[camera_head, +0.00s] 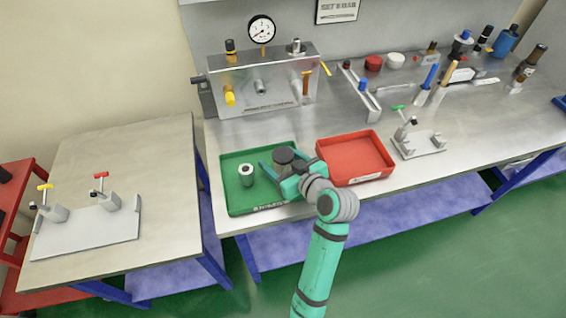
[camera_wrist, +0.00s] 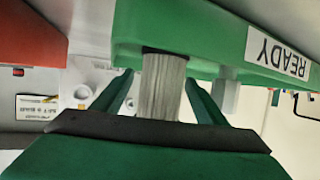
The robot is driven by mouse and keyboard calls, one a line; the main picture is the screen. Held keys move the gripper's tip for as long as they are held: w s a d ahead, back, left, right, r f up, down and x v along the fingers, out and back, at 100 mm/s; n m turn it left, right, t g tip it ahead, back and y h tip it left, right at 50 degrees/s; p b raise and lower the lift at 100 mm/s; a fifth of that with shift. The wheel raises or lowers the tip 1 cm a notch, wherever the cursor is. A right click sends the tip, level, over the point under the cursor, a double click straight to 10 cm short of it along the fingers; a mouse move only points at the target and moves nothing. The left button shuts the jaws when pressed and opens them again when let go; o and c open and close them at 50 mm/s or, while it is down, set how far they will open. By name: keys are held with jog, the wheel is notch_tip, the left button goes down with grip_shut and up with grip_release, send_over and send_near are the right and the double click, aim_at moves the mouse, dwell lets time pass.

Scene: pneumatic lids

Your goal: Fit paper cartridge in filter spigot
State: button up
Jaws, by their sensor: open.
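A grey ribbed cylinder, seemingly the paper cartridge (camera_wrist: 163,85), stands between my gripper's fingers (camera_wrist: 160,82) in the wrist view. In the head view its dark round top (camera_head: 284,156) shows in the green tray (camera_head: 232,203). My gripper (camera_head: 284,163) is open, with one finger on each side of it; whether they touch it is unclear. A second, pale cylinder with a dark hole in its top (camera_head: 246,176) stands upright to the left in the same tray. A short grey fitting (camera_head: 260,86), perhaps the filter spigot, sticks out of the metal panel at the back.
An empty red tray (camera_head: 355,158) lies right of the green one. A clamp stand (camera_head: 418,147) and tools lie farther right. A gauge (camera_head: 262,29) tops the panel (camera_head: 262,107). Bench space between trays and panel is clear. The left table (camera_head: 130,160) carries a clamp plate.

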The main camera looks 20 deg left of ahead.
jog(key=shift+w+a+f, duration=0.2)
jog(key=shift+w+a, duration=0.1)
jog(key=shift+a, duration=0.15)
jog(key=c, duration=1.1)
jog(key=shift+c, duration=0.2)
jog(key=shift+r, duration=0.15)
